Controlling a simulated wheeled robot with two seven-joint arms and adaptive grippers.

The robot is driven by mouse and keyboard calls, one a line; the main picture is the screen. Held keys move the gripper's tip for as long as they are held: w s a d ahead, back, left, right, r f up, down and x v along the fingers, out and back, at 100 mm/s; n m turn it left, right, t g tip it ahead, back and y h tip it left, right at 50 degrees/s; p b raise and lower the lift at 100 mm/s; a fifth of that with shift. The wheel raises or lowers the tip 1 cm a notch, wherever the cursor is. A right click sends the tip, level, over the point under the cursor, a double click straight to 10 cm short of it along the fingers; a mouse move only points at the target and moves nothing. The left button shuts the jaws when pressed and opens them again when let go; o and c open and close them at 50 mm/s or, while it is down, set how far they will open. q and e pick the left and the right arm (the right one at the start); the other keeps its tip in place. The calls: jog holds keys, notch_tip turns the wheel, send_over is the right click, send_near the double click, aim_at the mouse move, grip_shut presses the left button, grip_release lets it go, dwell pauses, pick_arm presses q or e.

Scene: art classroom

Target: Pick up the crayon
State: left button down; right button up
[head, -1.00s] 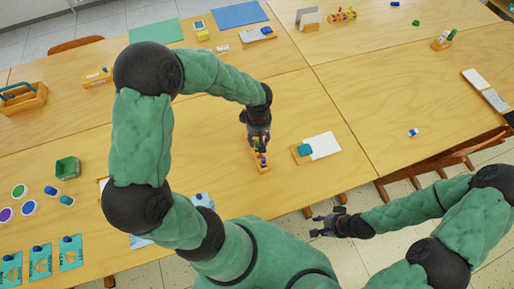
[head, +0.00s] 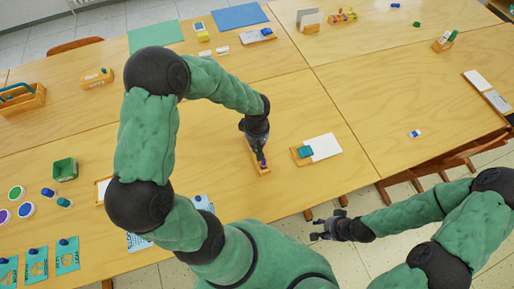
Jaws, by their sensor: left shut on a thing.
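A small wooden crayon holder (head: 263,172) lies on the middle table, with a bit of purple showing in it. My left gripper (head: 261,159) points down right over the holder. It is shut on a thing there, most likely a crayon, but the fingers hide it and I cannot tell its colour. I cannot tell whether it is clear of the holder. My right gripper (head: 319,228) is beyond the table's front edge, over the floor, with its fingers apart and empty.
A wooden tray with a teal block (head: 305,152) and white paper (head: 325,146) lies right of the holder. A green box (head: 65,169) and round paint pots (head: 16,193) are at left. A chair (head: 430,167) stands at the right edge. The right table's middle is mostly clear.

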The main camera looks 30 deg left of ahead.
pick_arm(q)
jog(key=shift+r, duration=0.1)
jog(key=shift+r, duration=0.65)
jog(key=s+d+r+p, duration=0.1)
jog(key=s+r+p, duration=0.3)
jog(key=s+r, duration=0.7)
jog(key=s, duration=0.3)
jog(key=shift+d+r+p, duration=0.15)
jog(key=shift+r+p, duration=0.1)
jog(key=shift+p, duration=0.15)
jog(key=shift+w, duration=0.1)
